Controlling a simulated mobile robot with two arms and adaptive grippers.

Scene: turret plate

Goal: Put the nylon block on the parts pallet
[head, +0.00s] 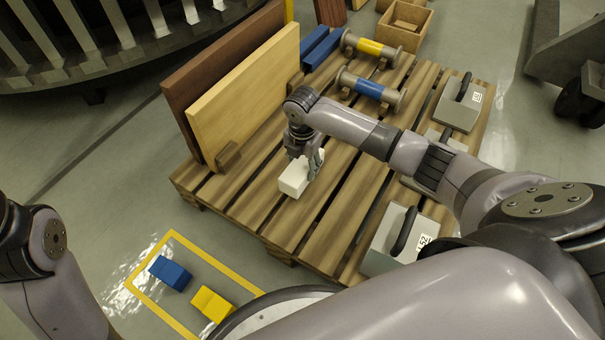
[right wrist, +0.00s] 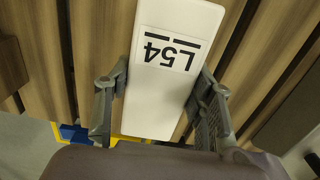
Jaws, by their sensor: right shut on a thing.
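The nylon block is a white block (head: 294,178) low over or on the wooden parts pallet (head: 252,209), near its front left part. In the right wrist view the block (right wrist: 168,95) carries a label reading L54. My right gripper (head: 314,165) is shut on the block, with one finger on each side of it in the right wrist view (right wrist: 162,108). I cannot tell whether the block's underside touches the slats. My left arm shows at the left edge of the head view, but its gripper is out of view.
The pallet also bears upright boards (head: 245,95), a blue-banded spool (head: 368,87), a yellow-banded spool (head: 371,47) and grey handled weights (head: 460,103). Blue (head: 171,273) and yellow (head: 212,304) blocks lie in a yellow floor outline. Slats around the white block are clear.

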